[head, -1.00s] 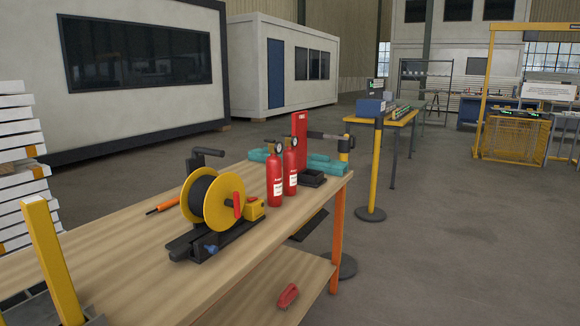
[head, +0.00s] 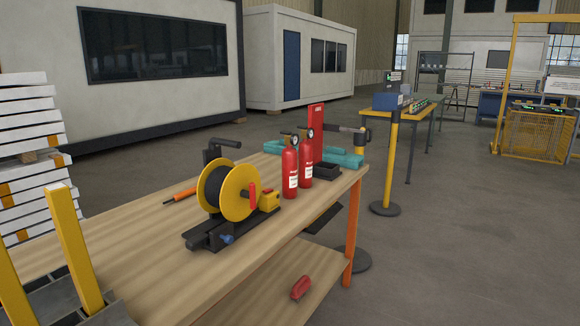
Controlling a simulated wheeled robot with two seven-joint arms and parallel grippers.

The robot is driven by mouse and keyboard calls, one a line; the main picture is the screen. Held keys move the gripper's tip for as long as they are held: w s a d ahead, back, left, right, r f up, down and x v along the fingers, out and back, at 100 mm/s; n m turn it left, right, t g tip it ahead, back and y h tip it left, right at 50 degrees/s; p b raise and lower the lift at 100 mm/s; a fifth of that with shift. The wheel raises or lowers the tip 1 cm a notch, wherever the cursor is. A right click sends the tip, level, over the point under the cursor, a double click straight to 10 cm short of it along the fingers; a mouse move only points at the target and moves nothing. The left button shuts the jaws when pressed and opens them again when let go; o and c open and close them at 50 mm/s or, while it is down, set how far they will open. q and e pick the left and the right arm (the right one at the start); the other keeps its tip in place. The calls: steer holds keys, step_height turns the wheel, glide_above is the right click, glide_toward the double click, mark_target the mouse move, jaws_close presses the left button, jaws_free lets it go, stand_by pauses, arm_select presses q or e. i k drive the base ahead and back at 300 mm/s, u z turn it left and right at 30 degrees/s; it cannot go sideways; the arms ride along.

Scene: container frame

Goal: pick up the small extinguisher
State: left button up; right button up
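Two red extinguishers stand upright side by side on the wooden workbench (head: 150,280), near its far right end. The front left extinguisher (head: 290,174) has a white label and a gauge on top. The other extinguisher (head: 306,172) stands just behind it to the right and looks much alike; I cannot tell for sure which one is the small one. Neither of my grippers is in view.
A yellow cable reel (head: 228,190) on a black base stands left of the extinguishers. A red stand (head: 317,133), a black tray (head: 318,171) and teal parts (head: 345,158) are behind them. Yellow posts (head: 75,248) rise at the lower left. The bench's front left is bare.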

mark_target(289, 154)
steer(key=z, duration=0.45)
steer(key=k, duration=0.6)
steer(key=z, duration=0.7)
steer(key=k, duration=0.5)
steer(key=z, duration=0.4)
steer(key=i, duration=2.3)
steer(key=u, duration=1.65)
steer(key=i, duration=1.15)
steer(key=u, duration=1.3)
